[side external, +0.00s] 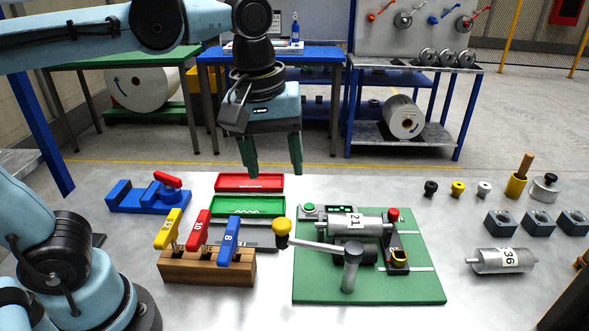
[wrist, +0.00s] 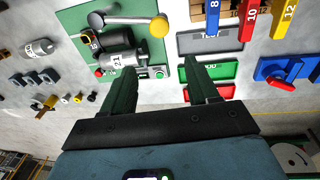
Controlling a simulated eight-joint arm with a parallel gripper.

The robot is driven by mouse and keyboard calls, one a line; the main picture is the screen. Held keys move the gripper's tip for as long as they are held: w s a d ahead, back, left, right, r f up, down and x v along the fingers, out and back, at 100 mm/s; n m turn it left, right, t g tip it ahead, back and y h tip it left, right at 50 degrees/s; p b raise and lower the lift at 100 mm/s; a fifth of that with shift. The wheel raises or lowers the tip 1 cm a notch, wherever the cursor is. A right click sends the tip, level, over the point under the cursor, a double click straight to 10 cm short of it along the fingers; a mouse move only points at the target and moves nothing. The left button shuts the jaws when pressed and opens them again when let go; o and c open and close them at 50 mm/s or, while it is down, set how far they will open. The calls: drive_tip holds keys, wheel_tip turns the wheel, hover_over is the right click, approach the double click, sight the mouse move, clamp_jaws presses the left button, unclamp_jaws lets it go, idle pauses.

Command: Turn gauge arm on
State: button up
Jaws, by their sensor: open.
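On a green board (side external: 420,285) a metal arm (side external: 318,246) runs from an upright grey post (side external: 350,268) to a yellow knob (side external: 281,227) at its left end. The arm lies across the board's front, with the knob past the board's left edge. In the wrist view the arm (wrist: 128,20) and yellow knob (wrist: 159,26) show at the top, beyond the fingers. My gripper (side external: 274,170) is open and empty, pointing down above and behind the knob, touching nothing. Its two dark green fingers (wrist: 159,63) are spread apart in the wrist view.
The board also holds a cylinder marked 21 (side external: 352,223), a red button (side external: 393,214) and a yellow-black device (side external: 398,259). Left stand a wooden block (side external: 205,270) with coloured handles, red (side external: 250,183) and green (side external: 225,205) trays, and a blue fixture (side external: 135,200). Several weights and blocks sit right.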

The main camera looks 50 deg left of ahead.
sight(282, 224)
drive_tip(key=f+n, duration=0.1)
drive_tip(key=f, duration=0.2)
drive_tip(key=d+f+g, duration=0.1)
drive_tip(key=f, duration=0.2)
drive_tip(key=d+f+n, duration=0.1)
drive_tip(key=f, duration=0.2)
drive_tip(key=shift+s+f+n+g, duration=0.25)
drive_tip(key=shift+n+g, duration=0.05)
idle(0.5)
clamp_jaws()
